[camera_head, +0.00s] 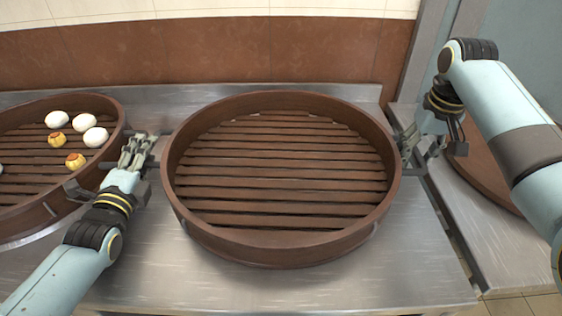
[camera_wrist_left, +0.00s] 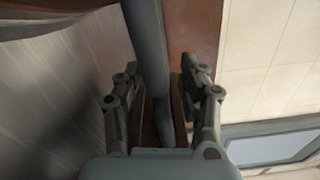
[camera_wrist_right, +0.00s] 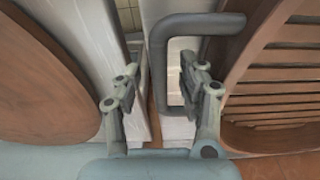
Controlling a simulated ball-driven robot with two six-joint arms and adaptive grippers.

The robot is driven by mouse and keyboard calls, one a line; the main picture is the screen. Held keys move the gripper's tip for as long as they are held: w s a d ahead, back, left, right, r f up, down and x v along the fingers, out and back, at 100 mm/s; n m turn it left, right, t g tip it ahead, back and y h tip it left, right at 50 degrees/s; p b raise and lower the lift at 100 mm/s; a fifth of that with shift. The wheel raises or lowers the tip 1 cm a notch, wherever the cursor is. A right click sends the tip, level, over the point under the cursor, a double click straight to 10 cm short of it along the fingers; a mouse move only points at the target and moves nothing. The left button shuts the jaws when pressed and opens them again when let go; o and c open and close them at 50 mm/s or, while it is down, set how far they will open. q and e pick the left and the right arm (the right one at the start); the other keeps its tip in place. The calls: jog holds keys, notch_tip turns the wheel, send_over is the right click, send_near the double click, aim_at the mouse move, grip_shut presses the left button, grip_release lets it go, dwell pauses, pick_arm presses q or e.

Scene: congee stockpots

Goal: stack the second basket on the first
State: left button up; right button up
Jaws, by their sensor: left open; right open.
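A round brown steamer basket (camera_head: 285,240) with an empty slatted floor sits in the middle of the steel counter. A second brown basket (camera_head: 112,150) at the left holds white and yellow buns. My left gripper (camera_head: 146,150) is open at the left side of the empty basket, between the two baskets. In the left wrist view a dark bar (camera_wrist_left: 148,50) passes between its fingers. My right gripper (camera_head: 405,148) is open at the empty basket's right side. In the right wrist view, part of a dark U-shaped handle (camera_wrist_right: 160,65) lies between its open fingers; the basket wall (camera_wrist_right: 245,70) is beside it.
A brown round piece (camera_head: 480,175) lies on a separate counter at the right, partly behind my right arm. A gap separates the two counters. A brown and cream tiled wall (camera_head: 230,55) stands behind. The steel counter (camera_head: 410,265) is bare in front of the empty basket.

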pick_arm(q)
grip_shut()
pick_arm(e)
grip_shut()
pick_arm(q)
jog(key=shift+r, duration=0.2)
pick_arm(e)
jog(key=shift+w+r, duration=0.1)
